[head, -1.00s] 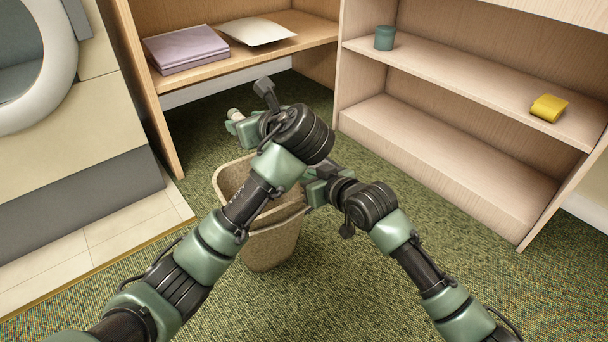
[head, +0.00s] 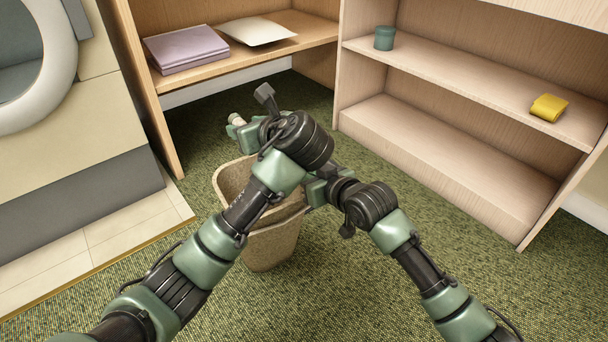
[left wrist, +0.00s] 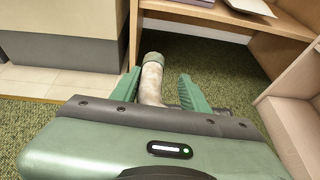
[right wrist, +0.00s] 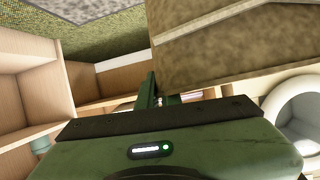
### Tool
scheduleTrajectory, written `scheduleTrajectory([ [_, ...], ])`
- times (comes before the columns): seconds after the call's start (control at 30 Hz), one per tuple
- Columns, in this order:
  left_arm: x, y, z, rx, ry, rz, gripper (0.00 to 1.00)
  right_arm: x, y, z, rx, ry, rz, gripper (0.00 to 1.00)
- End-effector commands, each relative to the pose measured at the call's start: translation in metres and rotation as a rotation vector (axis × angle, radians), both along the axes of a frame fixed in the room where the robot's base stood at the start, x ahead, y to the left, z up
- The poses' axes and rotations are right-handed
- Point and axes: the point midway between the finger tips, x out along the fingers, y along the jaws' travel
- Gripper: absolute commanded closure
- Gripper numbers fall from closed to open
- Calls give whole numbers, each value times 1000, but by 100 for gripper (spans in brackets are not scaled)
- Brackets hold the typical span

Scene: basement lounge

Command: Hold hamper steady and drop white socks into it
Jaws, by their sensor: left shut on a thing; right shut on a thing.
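The hamper (head: 271,248) is a tan, speckled, open-topped bin standing on the green carpet, partly hidden behind my arms. My left gripper (head: 236,127) is shut on the white socks (head: 237,119), beyond the hamper's far rim in the head view. In the left wrist view the socks (left wrist: 152,77) show as a pale roll with a greenish end between the fingers. My right gripper (head: 312,188) is shut on the hamper's right rim. In the right wrist view the hamper wall (right wrist: 235,50) fills the upper right, beside the fingers.
A low wooden shelf unit (head: 440,150) stands at the right, holding a teal cup (head: 384,38) and a yellow item (head: 549,107). A front-loading machine (head: 70,130) is at left.

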Motion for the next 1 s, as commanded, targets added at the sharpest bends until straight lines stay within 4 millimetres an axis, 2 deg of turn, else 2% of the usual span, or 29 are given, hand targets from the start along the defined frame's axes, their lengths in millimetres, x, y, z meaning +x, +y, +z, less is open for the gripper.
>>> scheduleTrajectory([
  [1.0,0,0,-72,2,1,0,96,0,0,0,1,-1,0,100],
])
